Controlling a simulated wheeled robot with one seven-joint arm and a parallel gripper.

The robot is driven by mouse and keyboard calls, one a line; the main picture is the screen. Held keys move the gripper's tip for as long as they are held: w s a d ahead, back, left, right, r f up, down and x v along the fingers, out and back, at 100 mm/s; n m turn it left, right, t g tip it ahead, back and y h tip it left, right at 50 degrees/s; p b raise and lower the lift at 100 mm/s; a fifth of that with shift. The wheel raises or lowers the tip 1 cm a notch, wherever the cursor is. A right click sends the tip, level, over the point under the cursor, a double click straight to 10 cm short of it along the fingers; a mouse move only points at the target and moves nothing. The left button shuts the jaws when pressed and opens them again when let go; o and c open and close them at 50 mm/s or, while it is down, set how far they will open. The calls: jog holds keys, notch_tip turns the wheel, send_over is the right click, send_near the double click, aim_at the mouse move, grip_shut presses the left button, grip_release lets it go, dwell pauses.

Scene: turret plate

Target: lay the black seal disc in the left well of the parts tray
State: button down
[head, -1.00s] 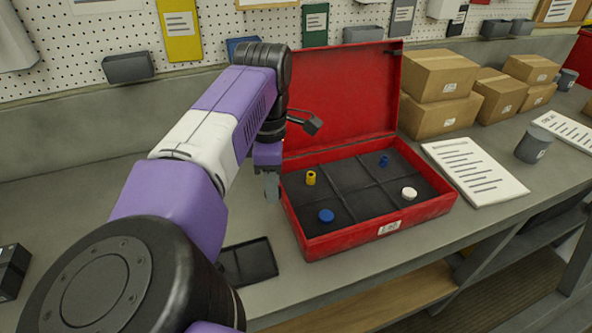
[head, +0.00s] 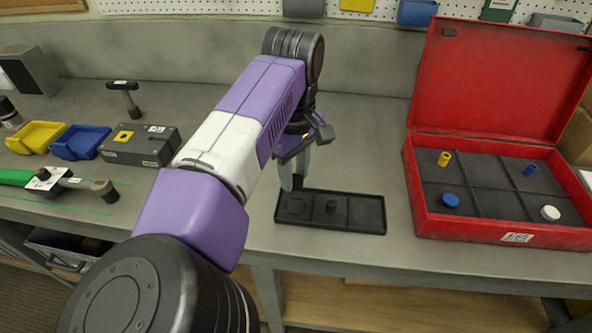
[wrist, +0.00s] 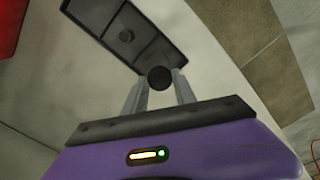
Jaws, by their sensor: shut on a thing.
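My gripper (head: 292,182) is shut on the black seal disc (wrist: 160,78), which shows dark and round between the fingertips in the wrist view. In the head view the disc is small and mostly hidden by the fingers. The black parts tray (head: 367,198) lies flat on the bench with a row of wells. Its middle well holds a dark round piece (head: 331,206). My fingertips are over or just behind the tray's left end; the exact height is hard to tell. The tray also shows in the wrist view (wrist: 88,20), beyond the disc.
An open red case (head: 515,235) with yellow, blue and white pieces stands right of the tray. A grey block (head: 140,150), blue bin (head: 80,142), yellow bin (head: 36,137) and hammer (head: 126,98) are at the left. Bare bench lies between tray and case.

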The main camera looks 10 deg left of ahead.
jog(key=b, duration=0.2)
send_over(296, 206)
jog(key=shift+s+f, duration=0.1)
jog(key=shift+f, duration=2.25)
jog(key=shift+f, duration=0.25)
jog(key=shift+f+b, duration=0.35)
jog(key=shift+b, duration=0.15)
jog(key=shift+f+b, duration=0.85)
jog(key=shift+f, duration=0.15)
jog(key=c, duration=0.9)
grip_release()
